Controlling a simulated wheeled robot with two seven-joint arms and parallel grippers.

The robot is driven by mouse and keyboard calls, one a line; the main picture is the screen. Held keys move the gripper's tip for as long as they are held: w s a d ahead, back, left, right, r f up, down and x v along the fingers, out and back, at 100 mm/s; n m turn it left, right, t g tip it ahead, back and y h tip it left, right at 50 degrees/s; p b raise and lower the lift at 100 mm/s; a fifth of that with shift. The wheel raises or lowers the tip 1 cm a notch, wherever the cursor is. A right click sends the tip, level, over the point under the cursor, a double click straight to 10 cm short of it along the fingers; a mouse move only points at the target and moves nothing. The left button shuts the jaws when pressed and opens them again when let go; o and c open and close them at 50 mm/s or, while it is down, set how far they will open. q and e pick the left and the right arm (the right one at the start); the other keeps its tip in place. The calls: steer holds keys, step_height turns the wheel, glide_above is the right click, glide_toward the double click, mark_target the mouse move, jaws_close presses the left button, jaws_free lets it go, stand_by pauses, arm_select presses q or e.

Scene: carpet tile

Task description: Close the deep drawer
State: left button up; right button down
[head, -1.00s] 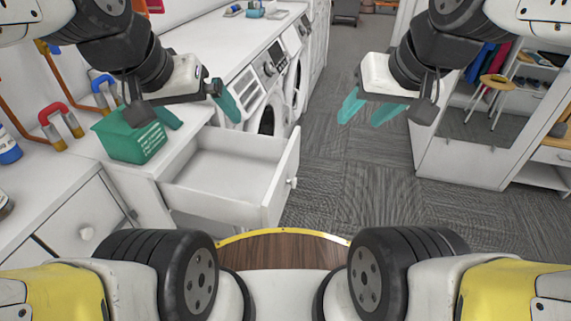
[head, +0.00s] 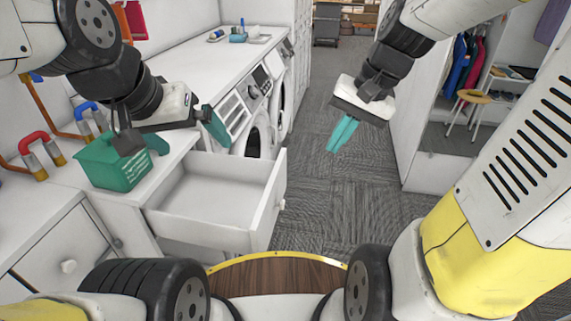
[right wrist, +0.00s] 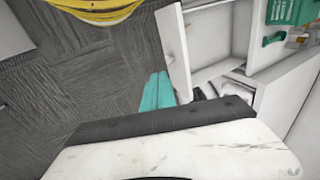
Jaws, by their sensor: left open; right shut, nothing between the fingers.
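The white deep drawer (head: 270,203) is pulled out of the white counter and looks empty, with a small round knob (head: 281,204) on its front. The drawer also shows in the right wrist view (right wrist: 174,50), with its knob facing the carpet. My left gripper (head: 185,140) is open above the counter and the drawer's far left side, apart from the drawer. My right gripper (head: 342,135) is shut and empty over the carpet, to the right of the drawer front and apart from it. Its teal fingers also show in the right wrist view (right wrist: 158,92).
A green box (head: 112,165) stands on the counter left of the drawer, near my left gripper. Washing machines (head: 258,135) stand beyond the drawer. The grey carpet (head: 330,195) right of the drawer is free. A white wardrobe (head: 440,172) stands at the right.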

steer(key=w+d+f+m+g+y, duration=0.1)
steer(key=w+f+m+g+y, duration=0.2)
steer(key=w+f+m+y, duration=0.65)
steer(key=m+t+y, duration=0.4)
steer(key=m+t, duration=0.2)
steer(key=m, duration=0.2)
glide_toward(281, 185)
steer(key=x, duration=0.7)
steer(key=shift+w+d+f, duration=0.1)
steer(key=shift+w, duration=0.05)
